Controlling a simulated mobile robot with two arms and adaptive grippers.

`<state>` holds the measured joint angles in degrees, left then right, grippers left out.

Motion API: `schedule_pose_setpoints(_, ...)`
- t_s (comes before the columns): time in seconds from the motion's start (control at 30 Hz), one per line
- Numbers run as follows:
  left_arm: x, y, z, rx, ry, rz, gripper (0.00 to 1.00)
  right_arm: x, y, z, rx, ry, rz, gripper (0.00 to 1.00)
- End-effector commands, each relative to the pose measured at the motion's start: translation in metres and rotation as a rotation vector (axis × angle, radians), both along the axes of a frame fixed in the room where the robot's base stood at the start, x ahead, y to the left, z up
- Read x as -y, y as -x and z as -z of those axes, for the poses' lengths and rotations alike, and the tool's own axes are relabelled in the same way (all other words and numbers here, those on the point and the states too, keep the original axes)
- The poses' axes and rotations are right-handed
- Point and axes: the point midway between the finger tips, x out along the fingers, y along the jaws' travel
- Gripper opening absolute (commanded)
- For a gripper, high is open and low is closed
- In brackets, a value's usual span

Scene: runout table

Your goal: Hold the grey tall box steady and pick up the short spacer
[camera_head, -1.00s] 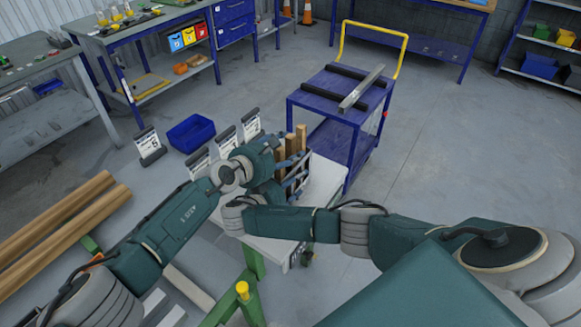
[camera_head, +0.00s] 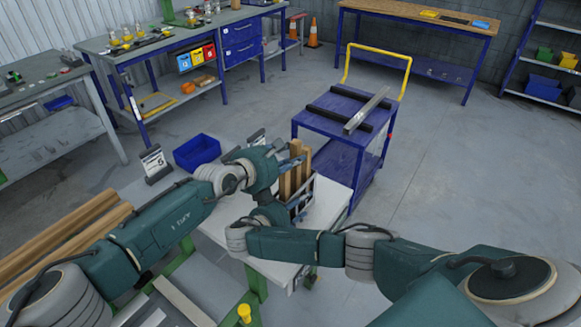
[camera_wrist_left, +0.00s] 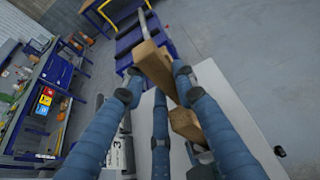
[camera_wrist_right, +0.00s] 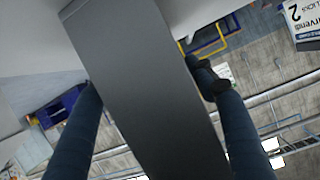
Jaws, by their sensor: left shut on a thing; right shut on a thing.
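Wooden spacers (camera_head: 297,174) stand upright at the far end of the white table (camera_head: 327,208). My left gripper (camera_head: 291,160) is at their upper part. In the left wrist view its fingers are closed around a wooden spacer (camera_wrist_left: 153,66); another wooden piece (camera_wrist_left: 184,124) shows lower down, beside the fingers. My right gripper (camera_head: 300,208) is lower, at the same group. In the right wrist view the grey tall box (camera_wrist_right: 140,85) fills the middle, with fingers on both sides of it. In the head view the box is mostly hidden by my grippers and the wood.
A blue cart (camera_head: 334,122) with a grey bar (camera_head: 367,110) on top stands just behind the table. A blue bin (camera_head: 196,152) and a sign stand lie behind my left arm. Long wooden beams (camera_head: 60,240) are at left. Open floor is at right.

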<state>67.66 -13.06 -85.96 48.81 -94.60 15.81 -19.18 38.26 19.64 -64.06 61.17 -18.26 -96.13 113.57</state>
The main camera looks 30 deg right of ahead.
Motion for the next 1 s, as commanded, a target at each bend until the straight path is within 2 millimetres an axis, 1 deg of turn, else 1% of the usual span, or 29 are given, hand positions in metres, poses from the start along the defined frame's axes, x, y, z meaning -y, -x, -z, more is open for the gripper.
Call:
schedule_pose_setpoints(0.03,0.000,-0.001,-0.013,0.007,0.001,0.001,0.00,0.000,0.001,0.001,-0.003,-0.002,-0.001,0.24)
schedule_pose_setpoints(0.13,0.000,0.000,-0.028,0.004,0.000,0.002,0.00,0.000,0.001,0.002,-0.003,-0.002,-0.001,0.24)
schedule_pose_setpoints(0.23,0.000,0.000,-0.039,0.002,0.002,0.000,0.00,0.000,0.001,0.002,-0.003,-0.002,-0.001,0.24)
schedule_pose_setpoints(0.37,0.000,0.000,-0.045,0.000,0.001,0.000,0.00,0.000,0.001,0.002,-0.003,-0.002,-0.001,0.24)
schedule_pose_setpoints(0.6,0.000,0.000,-0.046,-0.003,0.001,-0.001,0.00,0.000,0.001,0.001,-0.003,-0.002,-0.001,0.24)
schedule_pose_setpoints(0.63,0.000,0.000,-0.046,-0.003,0.001,-0.001,0.00,0.000,0.001,0.001,-0.003,-0.002,-0.001,0.59)
schedule_pose_setpoints(0.7,0.000,0.000,-0.046,-0.003,0.001,-0.001,0.00,0.000,0.001,0.001,-0.002,-0.001,-0.001,0.73)
schedule_pose_setpoints(0.73,0.000,0.000,-0.046,-0.002,0.001,-0.001,0.00,0.000,0.001,0.001,-0.002,-0.001,-0.001,0.77)
schedule_pose_setpoints(1.0,0.000,0.000,-0.046,-0.001,0.002,-0.001,0.00,-0.001,0.000,0.000,0.000,-0.001,0.000,0.77)
